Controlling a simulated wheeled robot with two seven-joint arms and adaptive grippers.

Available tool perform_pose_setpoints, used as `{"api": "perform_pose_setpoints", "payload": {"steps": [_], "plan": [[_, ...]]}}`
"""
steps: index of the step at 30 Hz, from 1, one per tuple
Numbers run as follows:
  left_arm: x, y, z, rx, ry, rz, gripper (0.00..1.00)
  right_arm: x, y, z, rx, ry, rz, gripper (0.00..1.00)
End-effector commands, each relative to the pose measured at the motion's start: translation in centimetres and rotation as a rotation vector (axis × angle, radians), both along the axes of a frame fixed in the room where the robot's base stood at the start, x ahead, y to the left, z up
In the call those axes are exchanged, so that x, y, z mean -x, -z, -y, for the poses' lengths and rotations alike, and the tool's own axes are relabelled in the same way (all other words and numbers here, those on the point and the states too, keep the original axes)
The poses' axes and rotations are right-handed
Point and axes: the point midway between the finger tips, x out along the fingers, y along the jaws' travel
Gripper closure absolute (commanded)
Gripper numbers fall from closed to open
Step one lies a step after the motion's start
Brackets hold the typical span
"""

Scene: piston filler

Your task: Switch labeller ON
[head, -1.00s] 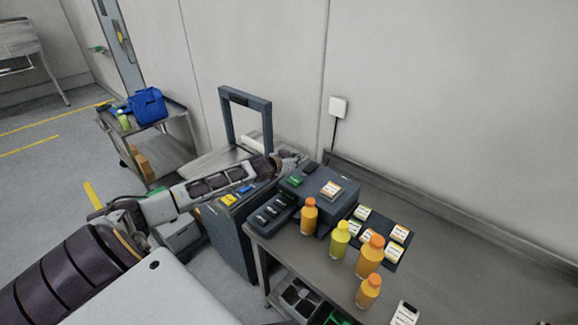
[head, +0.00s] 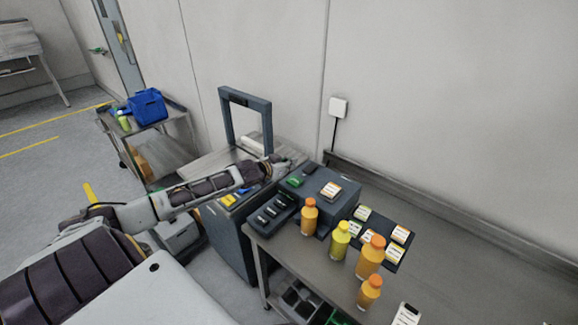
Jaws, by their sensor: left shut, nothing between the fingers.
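The labeller seems to be the dark box (head: 325,205) at the left end of the steel bench, with a printed label on top. A small green part (head: 296,181) shows on its back left; I cannot tell whether it is the switch. A dark unit with several slots or keys (head: 272,212) sits at its left front. My left gripper (head: 283,164) is shut and empty at the end of the arm, just behind and left of the labeller. Its fingertips are small and partly hidden. My right gripper does not show.
Orange and yellow bottles (head: 370,257) stand on the steel bench (head: 445,265) in front of the labeller. Label cards lie on a dark mat (head: 391,260). A dark frame (head: 229,118) rises behind the arm. A cart with a blue bin (head: 147,106) stands at the left.

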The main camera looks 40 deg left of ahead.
Motion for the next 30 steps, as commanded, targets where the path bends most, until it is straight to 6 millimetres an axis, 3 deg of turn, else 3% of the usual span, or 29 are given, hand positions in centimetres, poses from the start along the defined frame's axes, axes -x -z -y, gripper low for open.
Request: {"api": "perform_pose_setpoints", "payload": {"steps": [30], "plan": [[0.94, -0.14, -0.06, -0.001, 0.0, 0.0, 1.0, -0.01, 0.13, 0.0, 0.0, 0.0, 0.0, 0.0]]}}
